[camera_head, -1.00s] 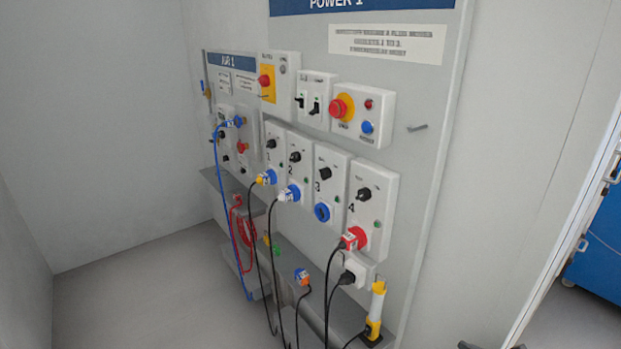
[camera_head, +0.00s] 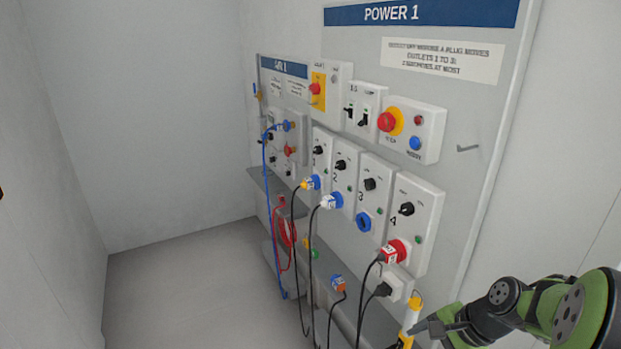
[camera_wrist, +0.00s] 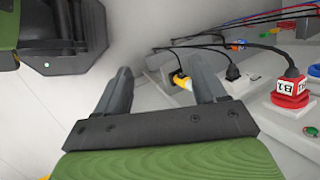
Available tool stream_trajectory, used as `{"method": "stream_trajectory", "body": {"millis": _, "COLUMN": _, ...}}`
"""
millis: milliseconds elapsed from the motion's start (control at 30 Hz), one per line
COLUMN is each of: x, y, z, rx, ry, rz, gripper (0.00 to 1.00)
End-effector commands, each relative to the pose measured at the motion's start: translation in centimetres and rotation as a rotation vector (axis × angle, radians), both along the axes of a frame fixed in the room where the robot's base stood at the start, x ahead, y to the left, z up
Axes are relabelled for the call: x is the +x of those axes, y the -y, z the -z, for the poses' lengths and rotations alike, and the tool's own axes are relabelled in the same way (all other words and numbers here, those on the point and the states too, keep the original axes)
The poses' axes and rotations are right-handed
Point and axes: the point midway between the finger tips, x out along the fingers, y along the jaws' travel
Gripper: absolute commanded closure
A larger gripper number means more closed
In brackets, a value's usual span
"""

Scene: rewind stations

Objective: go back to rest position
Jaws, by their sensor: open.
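My gripper (camera_wrist: 160,85) is open in the wrist view, its two dark fingers apart with nothing held between them. In the head view my green and black arm comes in from the lower right, and the gripper end (camera_head: 428,328) is beside the yellow and white hand lamp (camera_head: 411,318). In the wrist view the lamp (camera_wrist: 182,80) shows beyond the fingers, close to the right one. I cannot tell the exact gap between them.
The POWER 1 panel (camera_head: 490,120) carries numbered outlets, switches and a red stop button (camera_head: 387,122). A red plug (camera_head: 396,251) sits in outlet 4; blue plugs and hanging cables are further left. An orange-blue plug (camera_head: 338,284) is lower. Floor at left (camera_head: 170,300) is clear.

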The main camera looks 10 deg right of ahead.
Motion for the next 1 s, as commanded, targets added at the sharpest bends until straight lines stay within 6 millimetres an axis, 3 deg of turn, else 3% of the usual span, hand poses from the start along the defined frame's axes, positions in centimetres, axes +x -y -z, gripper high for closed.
{"method": "stream_trajectory", "body": {"millis": 33, "x": -0.4, "y": -2.5, "z": -2.7, "rx": -0.112, "ry": 0.020, "rz": -0.136, "gripper": 0.30}}
{"method": "stream_trajectory", "body": {"millis": 200, "x": -4.3, "y": -8.9, "z": -9.2, "rx": -0.442, "ry": 0.112, "rz": -0.560, "gripper": 0.30}}
{"method": "stream_trajectory", "body": {"millis": 300, "x": -7.7, "y": -11.7, "z": -12.3, "rx": -0.606, "ry": 0.198, "rz": -0.783, "gripper": 0.30}}
{"method": "stream_trajectory", "body": {"millis": 400, "x": -11.0, "y": -13.1, "z": -14.3, "rx": -0.728, "ry": 0.286, "rz": -0.960, "gripper": 0.30}}
{"method": "stream_trajectory", "body": {"millis": 500, "x": -13.3, "y": -13.6, "z": -15.1, "rx": -0.797, "ry": 0.351, "rz": -1.072, "gripper": 0.30}}
{"method": "stream_trajectory", "body": {"millis": 600, "x": -14.2, "y": -13.6, "z": -15.3, "rx": -0.826, "ry": 0.381, "rz": -1.122, "gripper": 0.30}}
{"method": "stream_trajectory", "body": {"millis": 1000, "x": -14.3, "y": -13.6, "z": -15.2, "rx": -0.829, "ry": 0.384, "rz": -1.127, "gripper": 0.30}}
